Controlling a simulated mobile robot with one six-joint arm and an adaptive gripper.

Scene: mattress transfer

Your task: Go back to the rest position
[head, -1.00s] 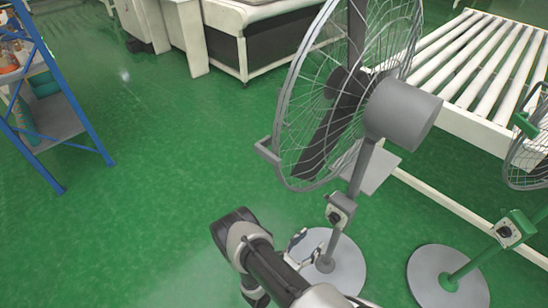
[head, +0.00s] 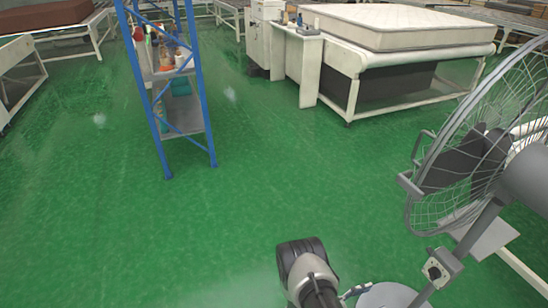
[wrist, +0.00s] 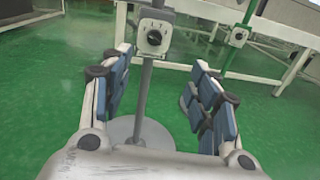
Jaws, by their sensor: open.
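My gripper (wrist: 161,98) is open in the wrist view, with its blue-padded fingers spread apart and nothing held between them. Past the fingers stands a grey pedestal fan's post with a control box (wrist: 154,38) and a round base. In the head view my arm shows at the bottom, over the green floor; the gripper's fingers cannot be made out there. A white mattress (head: 396,26) lies on a white-framed table (head: 415,107) at the back right, well away from my arm.
The large grey fan (head: 470,165) stands close on the right, its base (head: 388,296) beside my arm. A blue shelf rack (head: 184,118) stands at the left. A brown mattress (head: 45,15) lies far left. The green floor between is clear.

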